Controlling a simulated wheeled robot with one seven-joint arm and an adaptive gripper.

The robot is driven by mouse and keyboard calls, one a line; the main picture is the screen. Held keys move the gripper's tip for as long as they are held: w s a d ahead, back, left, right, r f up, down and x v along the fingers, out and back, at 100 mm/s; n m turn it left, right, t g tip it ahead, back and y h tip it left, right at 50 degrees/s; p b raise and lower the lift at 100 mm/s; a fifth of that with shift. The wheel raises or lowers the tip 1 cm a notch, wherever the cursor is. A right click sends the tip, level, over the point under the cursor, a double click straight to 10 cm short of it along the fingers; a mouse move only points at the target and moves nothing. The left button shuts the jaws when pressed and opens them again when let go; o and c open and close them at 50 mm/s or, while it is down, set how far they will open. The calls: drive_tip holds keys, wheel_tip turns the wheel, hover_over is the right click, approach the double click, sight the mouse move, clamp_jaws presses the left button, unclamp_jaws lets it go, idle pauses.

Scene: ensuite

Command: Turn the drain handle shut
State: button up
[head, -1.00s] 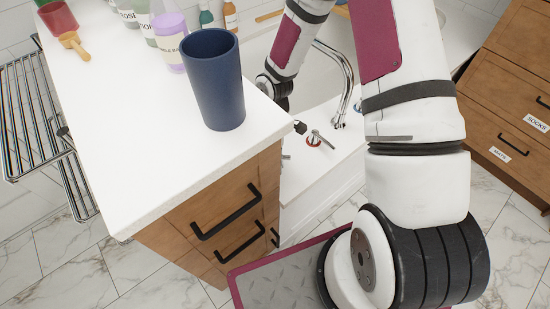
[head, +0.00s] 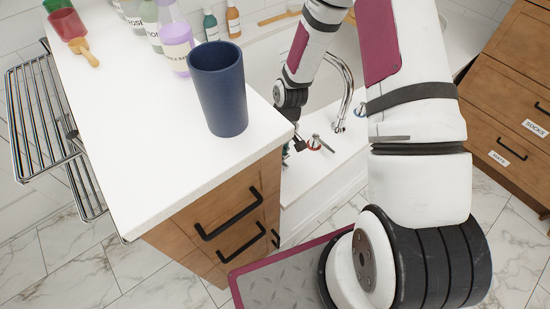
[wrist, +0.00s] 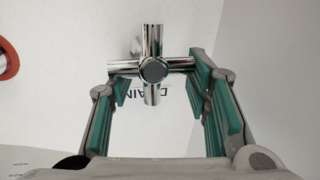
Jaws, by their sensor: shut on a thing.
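The drain handle (wrist: 152,68) is a chrome cross-shaped knob in the middle of the wrist view. Dark lettering of a DRAIN label shows beside it, partly covered by the handle and a finger. My gripper (wrist: 154,84) has its teal-padded fingers on both sides of the handle, with the sideways arms of the cross between them. It is shut on the handle. In the head view my gripper (head: 297,146) is small at the tub's ledge, partly hidden by the counter corner; the drain handle cannot be made out there.
A red-ringed tap handle (head: 315,143) stands just right of my gripper, and a chrome spout (head: 346,92) rises behind. A white counter (head: 150,150) with a blue cup (head: 219,90) and several bottles lies to the left. A wooden drawer unit (head: 505,110) stands at right.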

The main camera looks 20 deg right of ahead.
drive_tip(key=shift+w+d+m, duration=0.4)
drive_tip(key=shift+d, duration=0.25)
drive_tip(key=o, duration=1.3)
drive_tip(key=shift+s, duration=0.1)
drive_tip(key=shift+a, duration=0.1)
drive_tip(key=v, duration=1.2)
drive_tip(key=shift+s, duration=0.1)
